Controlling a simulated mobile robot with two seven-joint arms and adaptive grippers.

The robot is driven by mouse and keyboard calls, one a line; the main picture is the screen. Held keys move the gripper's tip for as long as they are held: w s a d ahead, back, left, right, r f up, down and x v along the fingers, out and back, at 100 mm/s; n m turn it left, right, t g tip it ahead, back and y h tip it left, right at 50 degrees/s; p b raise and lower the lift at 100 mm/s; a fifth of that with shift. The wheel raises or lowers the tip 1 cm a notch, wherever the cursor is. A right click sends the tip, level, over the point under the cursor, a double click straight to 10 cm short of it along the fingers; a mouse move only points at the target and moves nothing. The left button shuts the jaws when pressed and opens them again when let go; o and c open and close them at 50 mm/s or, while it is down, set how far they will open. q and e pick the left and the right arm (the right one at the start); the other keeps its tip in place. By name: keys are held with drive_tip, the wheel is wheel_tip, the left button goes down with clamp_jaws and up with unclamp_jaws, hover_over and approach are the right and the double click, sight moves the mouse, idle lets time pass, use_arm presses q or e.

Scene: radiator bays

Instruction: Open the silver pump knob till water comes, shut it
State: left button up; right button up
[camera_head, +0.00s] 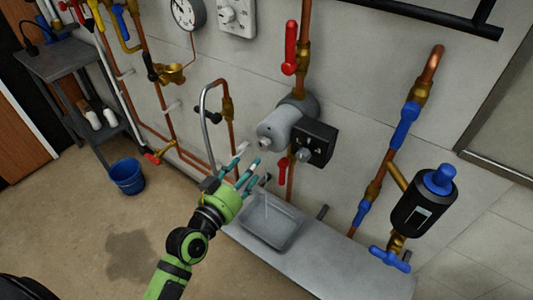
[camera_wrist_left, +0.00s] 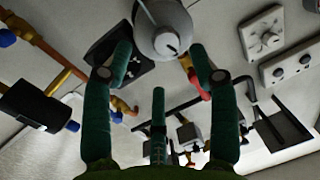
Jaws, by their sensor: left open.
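The grey pump (camera_head: 284,124) is mounted on the wall in the head view, with a small silver knob (camera_head: 265,144) at the centre of its front face. In the left wrist view the knob (camera_wrist_left: 171,49) shows on the round pump face (camera_wrist_left: 160,25), just beyond the fingertips. My left gripper (camera_head: 250,164) is open, its teal fingers spread and pointing up at the pump from below left. It looks apart from the knob. A thin pale streak (camera_head: 266,204), like water, shows above the grey sink basin (camera_head: 290,241). My right gripper is out of view.
A black box with a grey dial (camera_head: 302,154) adjoins the pump's right side. Red levers (camera_head: 290,48) sit above and below it. A curved grey spout (camera_head: 204,100) stands left. A blue-black filter (camera_head: 422,212) hangs right. A blue bucket (camera_head: 126,176) stands on the floor.

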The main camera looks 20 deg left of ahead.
sight(262, 147)
use_arm(q)
drive_tip(key=x, duration=0.2)
drive_tip(key=r+p+x, duration=0.1)
drive_tip(key=x, duration=0.4)
drive_tip(key=shift+w+r+p, duration=0.1)
drive_tip(key=shift+r+p, duration=0.05)
drive_tip(key=shift+p, duration=0.25)
drive_tip(key=shift+a, duration=0.1)
drive_tip(key=c, duration=1.1)
